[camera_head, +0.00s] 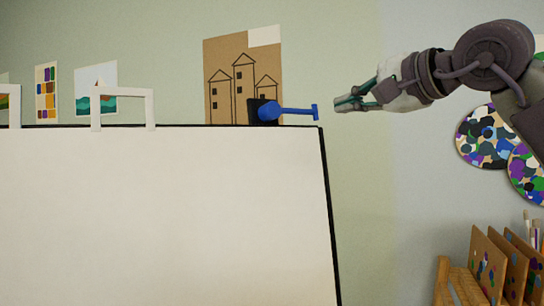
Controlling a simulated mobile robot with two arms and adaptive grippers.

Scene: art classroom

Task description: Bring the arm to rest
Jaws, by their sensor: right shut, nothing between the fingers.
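My right gripper (343,104) reaches in from the upper right and points left, with its fingers shut and nothing between them. Its fingertips are in the air just right of a blue handle with a crossbar (290,111), with a small gap between them in the picture. The blue handle sits at a black block (257,106) at the top edge of a large white board (170,215), near its right corner. My left gripper is not in view.
Two white hoops (123,92) stand on the board's top edge at the left. A brown house drawing (242,70) hangs behind. Paint-spotted palettes (482,137) are on the wall at right, above a wooden rack (455,285) with spotted brown panels. The wall area below my gripper is clear.

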